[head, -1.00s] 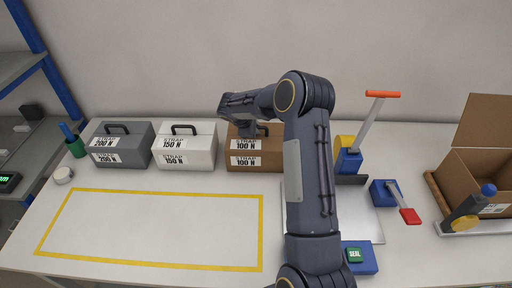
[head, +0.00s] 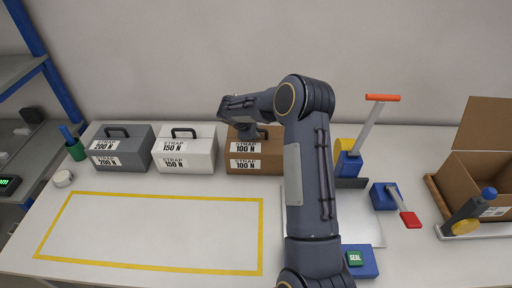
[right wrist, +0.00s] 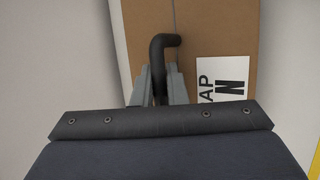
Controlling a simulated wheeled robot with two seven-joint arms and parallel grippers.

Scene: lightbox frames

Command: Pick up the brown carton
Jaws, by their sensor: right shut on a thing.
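The brown carton (head: 255,160) stands on the table in the head view, with labels reading "STRAP 100 N" on its top and front and a dark handle on top. It also shows in the right wrist view (right wrist: 215,30), where its black handle (right wrist: 160,55) runs between the fingers. My right gripper (right wrist: 158,88) is shut on the handle. In the head view my right gripper (head: 246,132) is at the carton's top, and my arm hides the carton's right side. The carton appears to rest on the table. My left gripper is not in view.
A white case (head: 186,152) marked 150 N stands left of the carton, and a grey case (head: 120,150) marked 200 N further left. A yellow taped rectangle (head: 150,197) lies empty in front. A strapping tool, a blue sealing device and an open cardboard box (head: 470,175) are at the right.

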